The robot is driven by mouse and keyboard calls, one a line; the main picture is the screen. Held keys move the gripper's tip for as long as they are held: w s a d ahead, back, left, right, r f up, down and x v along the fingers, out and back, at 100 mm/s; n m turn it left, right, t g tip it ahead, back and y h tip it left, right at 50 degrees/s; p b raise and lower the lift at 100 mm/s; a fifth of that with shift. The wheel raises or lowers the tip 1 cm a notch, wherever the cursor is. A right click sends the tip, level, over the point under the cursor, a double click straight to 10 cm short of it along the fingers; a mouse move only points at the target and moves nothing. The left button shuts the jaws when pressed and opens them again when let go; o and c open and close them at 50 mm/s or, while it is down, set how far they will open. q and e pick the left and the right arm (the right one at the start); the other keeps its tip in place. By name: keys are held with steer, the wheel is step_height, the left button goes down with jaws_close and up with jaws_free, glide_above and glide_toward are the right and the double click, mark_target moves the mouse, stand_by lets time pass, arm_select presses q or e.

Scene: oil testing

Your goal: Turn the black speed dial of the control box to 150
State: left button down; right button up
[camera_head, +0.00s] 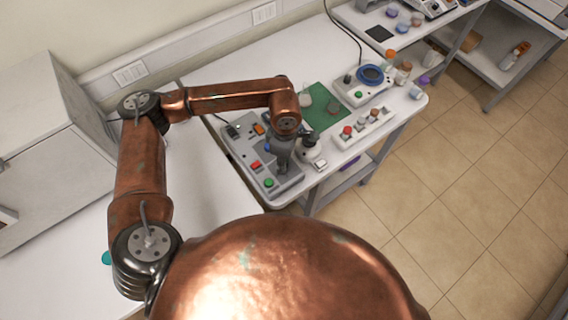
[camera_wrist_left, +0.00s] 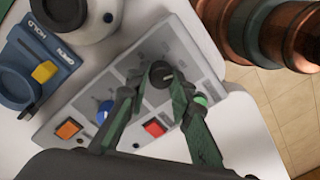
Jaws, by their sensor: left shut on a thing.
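The grey control box (camera_head: 235,150) lies on the white table in the head view. In the left wrist view the box (camera_wrist_left: 60,110) runs diagonally across the picture. Its black speed dial (camera_wrist_left: 162,72) shows between the two fingertips of my left gripper (camera_wrist_left: 155,82), which is shut on it. In the head view my left gripper (camera_head: 281,160) points down at the box and hides the dial. The dial's setting is too small to read. My right gripper is not in view.
The box also carries a red button (camera_wrist_left: 155,128), an orange switch (camera_wrist_left: 68,129), a blue knob (camera_wrist_left: 104,112) and a green button (camera_wrist_left: 201,100). A green mat (camera_head: 322,112) and a device with a blue ring (camera_head: 371,74) stand farther right. Floor lies beyond the table edge.

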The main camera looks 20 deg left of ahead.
arm_select(q)
steer(key=shift+d, duration=0.1)
stand_by(0.3)
steer(key=c, duration=1.7)
jaws_free()
steer(key=r, duration=1.2)
steer(key=shift+w, duration=0.25)
